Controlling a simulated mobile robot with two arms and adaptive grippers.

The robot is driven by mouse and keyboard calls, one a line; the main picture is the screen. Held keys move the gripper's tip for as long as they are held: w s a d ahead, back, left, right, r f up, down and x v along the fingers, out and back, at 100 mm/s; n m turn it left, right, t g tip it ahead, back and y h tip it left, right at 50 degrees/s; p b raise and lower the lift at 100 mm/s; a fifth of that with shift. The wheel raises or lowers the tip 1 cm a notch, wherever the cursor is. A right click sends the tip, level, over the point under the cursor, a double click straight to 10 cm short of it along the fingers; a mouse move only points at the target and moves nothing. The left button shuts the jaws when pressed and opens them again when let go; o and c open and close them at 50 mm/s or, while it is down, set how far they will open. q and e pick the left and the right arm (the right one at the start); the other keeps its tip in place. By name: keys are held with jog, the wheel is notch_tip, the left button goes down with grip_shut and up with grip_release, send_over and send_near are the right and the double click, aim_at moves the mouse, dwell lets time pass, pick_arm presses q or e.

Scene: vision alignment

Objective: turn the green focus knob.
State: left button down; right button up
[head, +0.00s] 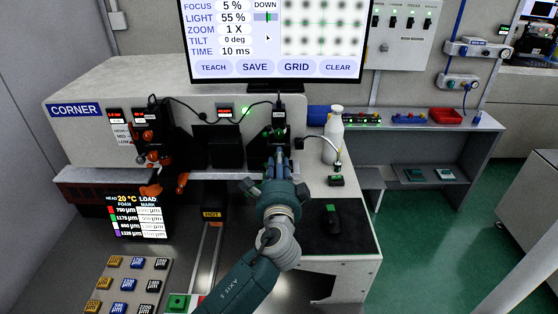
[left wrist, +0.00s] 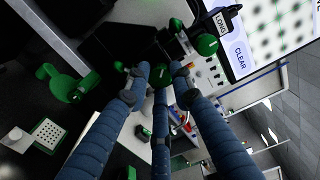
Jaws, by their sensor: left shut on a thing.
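The green focus knob (head: 278,133) is small and dark in the head view, on the device below the monitor. My left gripper (head: 279,152) reaches it from the front, its arm rising from the bottom of the picture. In the left wrist view the blue fingers of this gripper (left wrist: 158,70) close around a green knob (left wrist: 160,75) with a white mark; the fingers hide part of it. The monitor (head: 270,45) reads FOCUS 5 %, LIGHT 55 %, ZOOM 1 X, and shows a grid of blurred dots. My right gripper is not in view.
A white bottle (head: 334,135) stands close to the right of the gripper. Orange and black parts (head: 160,155) are to the left. Another green knob (left wrist: 207,44) shows near the fingers in the left wrist view.

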pick_arm(q)
jog(key=shift+f, duration=0.25)
jog(key=c, duration=1.7)
grip_release()
jog(key=shift+o, duration=1.1)
jog(key=shift+r, duration=0.15)
jog(key=shift+s, duration=0.1)
jog(key=s, duration=1.2)
